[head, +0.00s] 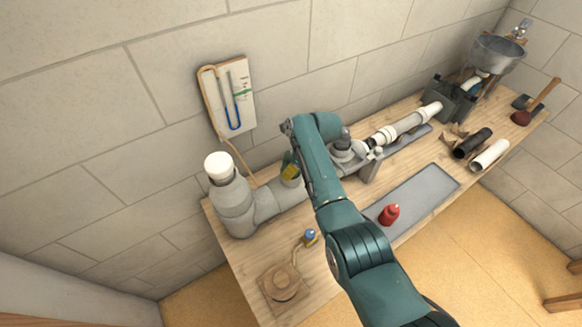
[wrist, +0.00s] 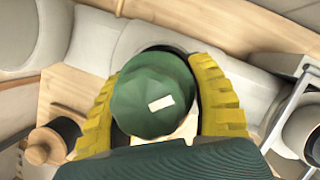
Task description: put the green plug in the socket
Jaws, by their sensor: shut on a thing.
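The green plug (wrist: 150,95), a ribbed dark green cap with a small white mark on top, sits between the two yellow fingers of my gripper (wrist: 165,108) in the wrist view. The gripper is shut on it. In the head view my gripper (head: 290,166) is over the right part of the grey pipe (head: 262,206) at the back left of the bench. In the wrist view the pipe (wrist: 150,38) shows behind the plug, with a dark curved edge beside it. The socket's mouth is hidden, and I cannot tell whether the plug is above it or inside it.
A red plug (head: 389,215) stands on the grey mat (head: 432,193). A blue-topped piece (head: 310,237) and a round wooden piece (head: 282,282) lie at the bench's front left. A white-capped upright pipe (head: 220,168) stands left of the gripper. A clamp (head: 368,168) stands to the right.

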